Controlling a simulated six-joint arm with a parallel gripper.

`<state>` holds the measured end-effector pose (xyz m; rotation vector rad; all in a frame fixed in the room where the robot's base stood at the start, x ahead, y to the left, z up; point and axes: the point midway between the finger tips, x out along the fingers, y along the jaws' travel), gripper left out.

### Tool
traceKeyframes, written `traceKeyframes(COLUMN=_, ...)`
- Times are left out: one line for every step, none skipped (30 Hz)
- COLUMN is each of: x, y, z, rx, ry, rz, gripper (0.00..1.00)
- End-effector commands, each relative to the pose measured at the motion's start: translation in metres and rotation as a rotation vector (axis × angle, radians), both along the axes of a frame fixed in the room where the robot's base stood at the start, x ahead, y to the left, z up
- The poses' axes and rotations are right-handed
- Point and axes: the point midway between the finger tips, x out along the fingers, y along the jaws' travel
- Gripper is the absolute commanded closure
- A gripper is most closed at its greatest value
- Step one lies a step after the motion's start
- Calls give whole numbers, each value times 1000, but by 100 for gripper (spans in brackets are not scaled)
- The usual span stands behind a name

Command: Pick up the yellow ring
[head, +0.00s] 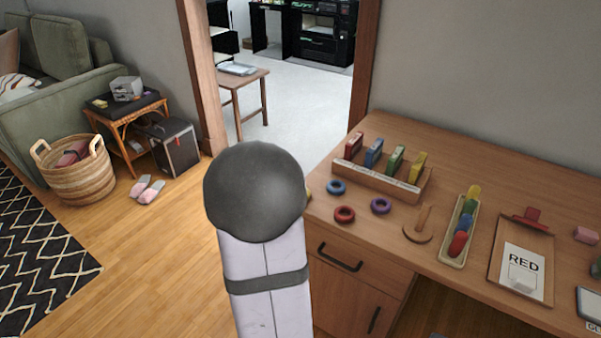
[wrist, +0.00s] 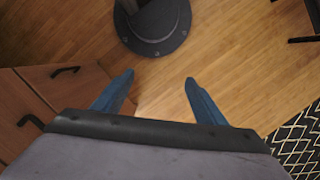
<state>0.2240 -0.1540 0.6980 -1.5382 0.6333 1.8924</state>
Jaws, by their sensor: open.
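A small yellow edge (head: 308,198) shows on the desk in the head view, just right of my arm's dark round joint. It may be part of the yellow ring; the rest of it is hidden behind my arm. Blue (head: 336,187), red (head: 344,214) and purple (head: 381,205) rings lie flat on the desk to its right. A wooden stand with an upright peg (head: 421,225) is right of them. My gripper (wrist: 159,76) is open and empty in the wrist view, its two blue fingers apart over the wood floor. The gripper is not visible in the head view.
The desk (head: 480,280) also holds a rack of coloured blocks (head: 385,181), a tray of coloured pieces (head: 458,243) and a clipboard (head: 520,270) reading RED. The desk's drawer fronts (wrist: 60,100) are left of my gripper. Open floor (head: 150,240) lies left of the desk.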

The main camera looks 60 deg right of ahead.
Motion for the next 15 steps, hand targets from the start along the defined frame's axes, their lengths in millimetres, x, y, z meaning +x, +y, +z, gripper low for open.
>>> traceKeyframes(x=-2, y=-12, z=27, rx=4, ry=-1, rz=-55, gripper=34)
traceKeyframes(x=-2, y=-20, z=34, rx=6, ry=-4, rz=-86, gripper=34)
traceKeyframes(x=-1, y=-30, z=43, rx=6, ry=-10, rz=-128, gripper=34)
traceKeyframes(x=-2, y=-38, z=50, rx=5, ry=-14, rz=-160, gripper=34)
traceKeyframes(x=-1, y=-47, z=57, rx=4, ry=-19, rz=-194, gripper=34)
traceKeyframes(x=-1, y=-59, z=65, rx=1, ry=-28, rz=-249, gripper=34)
traceKeyframes(x=-1, y=-69, z=72, rx=-4, ry=-33, rz=-293, gripper=34)
traceKeyframes(x=0, y=-80, z=78, rx=-11, ry=-40, rz=-351, gripper=34)
traceKeyframes(x=1, y=-97, z=87, rx=-23, ry=-50, rz=-438, gripper=34)
traceKeyframes(x=3, y=-111, z=94, rx=-34, ry=-58, rz=-515, gripper=34)
traceKeyframes(x=5, y=-127, z=100, rx=-48, ry=-69, rz=-610, gripper=34)
traceKeyframes(x=10, y=-150, z=106, rx=-68, ry=-83, rz=-754, gripper=34)
traceKeyframes(x=15, y=-164, z=105, rx=-82, ry=-96, rz=-850, gripper=34)
traceKeyframes(x=21, y=-176, z=104, rx=-94, ry=-108, rz=-938, gripper=34)
traceKeyframes(x=31, y=-190, z=102, rx=-106, ry=-124, rz=-1049, gripper=34)
